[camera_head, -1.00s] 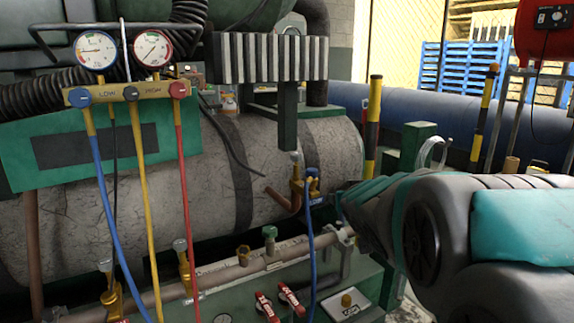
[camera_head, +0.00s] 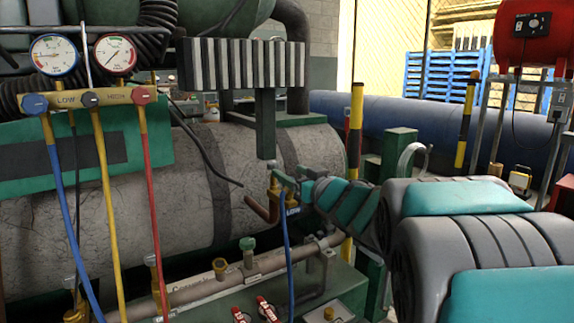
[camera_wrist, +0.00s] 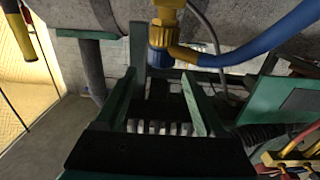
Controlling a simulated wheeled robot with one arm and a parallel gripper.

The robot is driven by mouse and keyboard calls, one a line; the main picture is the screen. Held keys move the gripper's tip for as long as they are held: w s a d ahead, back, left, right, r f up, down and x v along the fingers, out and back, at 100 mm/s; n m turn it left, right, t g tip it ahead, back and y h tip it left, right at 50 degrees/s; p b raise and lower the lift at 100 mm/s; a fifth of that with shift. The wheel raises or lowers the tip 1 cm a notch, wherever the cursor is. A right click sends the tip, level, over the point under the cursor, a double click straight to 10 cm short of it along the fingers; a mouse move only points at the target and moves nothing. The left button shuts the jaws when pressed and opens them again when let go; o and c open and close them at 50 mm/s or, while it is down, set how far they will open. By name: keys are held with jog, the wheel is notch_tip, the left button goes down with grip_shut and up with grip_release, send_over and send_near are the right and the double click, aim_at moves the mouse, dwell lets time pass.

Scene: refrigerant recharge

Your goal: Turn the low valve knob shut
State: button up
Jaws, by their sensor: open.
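The manifold (camera_head: 68,101) hangs at the upper left in the head view, with a blue knob (camera_head: 35,103) beside the word LOW and a red knob beside HIGH. A blue hose (camera_head: 60,190) runs down from its low side. My gripper (camera_head: 283,182) is at mid-picture, well right of the manifold, by a brass service fitting with a blue coupler (camera_head: 292,203). In the wrist view my open gripper (camera_wrist: 160,78) has its two green fingers apart, with the blue coupler (camera_wrist: 160,57) just beyond the tips. I cannot tell whether they touch.
A large grey tank (camera_head: 225,190) lies behind the fittings. A pipe (camera_head: 215,285) with valves and two red-handled levers (camera_head: 268,308) runs low in front. A ribbed block (camera_head: 243,64) overhangs above. A yellow-black post (camera_head: 354,135) stands behind my arm.

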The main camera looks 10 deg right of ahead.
aim_at(276, 165)
jog(key=x, duration=0.7)
jog(key=shift+a+f, duration=0.1)
jog(key=shift+w+a, duration=0.1)
jog(key=shift+w, duration=0.25)
jog(key=shift+b, duration=0.3)
grip_shut()
